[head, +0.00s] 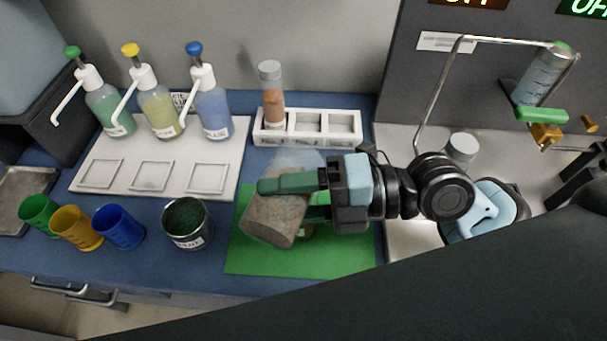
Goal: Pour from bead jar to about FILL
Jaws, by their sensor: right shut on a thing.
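My right gripper (283,198) reaches in from the right with green fingers, shut around a jar (274,219). The jar is clear in its upper part and holds brownish-pink beads in its lower part. It leans, with its bead-filled end toward the lower left, above or on a green mat (255,263); I cannot tell whether it touches the mat. No beads are seen falling. A small thing under the gripper is mostly hidden. I cannot read a FILL mark anywhere. My left gripper is not in view.
A metal cup (187,238) of dark green grains stands left of the mat. Green (38,212), yellow (76,228) and blue (119,228) cups stand further left. Pump bottles (213,112) stand on a white board (90,152). A white rack (345,139) holds a capped tube (272,100).

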